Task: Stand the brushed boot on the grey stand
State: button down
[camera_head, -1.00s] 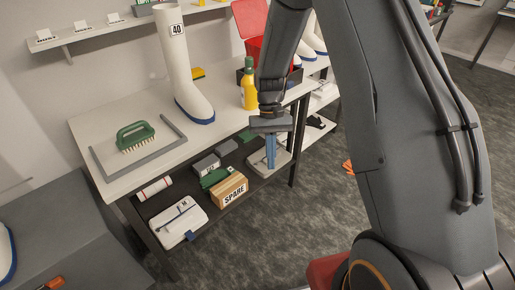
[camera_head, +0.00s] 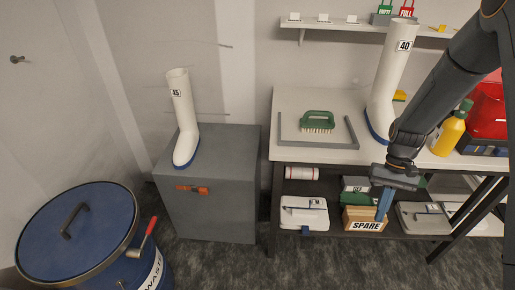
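A white boot marked 40 (camera_head: 391,75) with a blue sole stands upright on the bench top (camera_head: 290,100). Another white boot marked 45 (camera_head: 184,118), also blue-soled, stands upright on a grey block (camera_head: 222,205), which looks like the grey stand. A green brush (camera_head: 318,120) lies bristles down inside a grey bracket (camera_head: 348,131) on the bench. I cannot tell which boot has been brushed. My gripper (camera_head: 384,207) points down in front of the bench, below the boot marked 40 and apart from it. Its blue fingers overlap in this view, so their opening is unclear. No object shows in them.
A blue waste drum (camera_head: 75,235) with a red-handled lever stands front left. A yellow bottle (camera_head: 449,133) and red box (camera_head: 488,105) stand at the bench's right. The lower shelf holds a SPARE box (camera_head: 362,224) and white case (camera_head: 303,214). Floor shows between drum and bench.

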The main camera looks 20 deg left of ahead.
aim_at(233, 153)
jog(key=u, duration=1.15)
jog(key=k, duration=0.2)
jog(key=z, duration=0.2)
